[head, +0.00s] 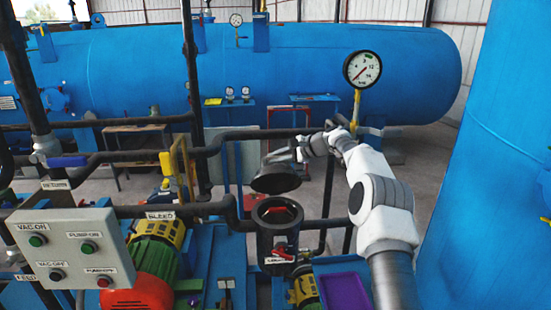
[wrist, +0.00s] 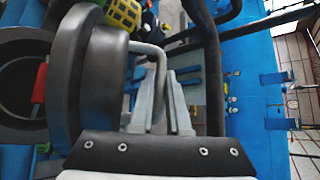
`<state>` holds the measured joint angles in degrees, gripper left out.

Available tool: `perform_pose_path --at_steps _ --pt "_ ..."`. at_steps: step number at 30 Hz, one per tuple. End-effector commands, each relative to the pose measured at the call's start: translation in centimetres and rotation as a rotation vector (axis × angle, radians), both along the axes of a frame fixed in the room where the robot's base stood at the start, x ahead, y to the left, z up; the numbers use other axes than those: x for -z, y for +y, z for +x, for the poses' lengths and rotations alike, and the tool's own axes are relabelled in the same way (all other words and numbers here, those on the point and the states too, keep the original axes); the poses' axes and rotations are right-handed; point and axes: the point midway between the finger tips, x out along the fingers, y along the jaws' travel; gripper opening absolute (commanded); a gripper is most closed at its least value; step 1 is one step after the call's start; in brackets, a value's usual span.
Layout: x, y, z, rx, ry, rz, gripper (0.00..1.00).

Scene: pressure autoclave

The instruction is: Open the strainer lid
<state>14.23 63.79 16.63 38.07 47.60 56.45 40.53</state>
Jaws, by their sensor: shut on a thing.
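The strainer (head: 278,240) is a dark upright cylinder in the lower middle of the head view. Its mouth is uncovered, with something red inside; its dark rim (wrist: 18,130) also shows at the left of the wrist view. The strainer lid (head: 276,183) is a dark round disc, tilted up above the mouth; it looms large in the wrist view (wrist: 98,80). A bent grey handle (wrist: 150,50) stands out from the lid. My gripper (wrist: 168,95) is shut on this handle; in the head view, my gripper (head: 296,153) is just above the lid. Any hinge is hard to make out.
Dark pipes (head: 130,211) run left of the strainer, and a control box (head: 75,250) stands at front left. A pressure gauge (head: 362,69) rises close beside my arm. A large blue tank (head: 500,150) fills the right side.

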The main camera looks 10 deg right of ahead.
Motion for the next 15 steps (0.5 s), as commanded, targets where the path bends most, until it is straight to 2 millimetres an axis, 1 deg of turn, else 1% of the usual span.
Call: perform_pose_path --at_steps 8,9,13,15 --pt "-0.13 -0.01 0.04 0.001 -0.003 0.001 0.0" --pt "-0.12 -0.01 0.03 0.001 -0.003 0.001 0.22" --pt "-0.09 -0.01 0.02 0.001 -0.002 0.0 0.45" --pt "-0.07 -0.01 0.02 0.001 -0.002 0.0 0.45"
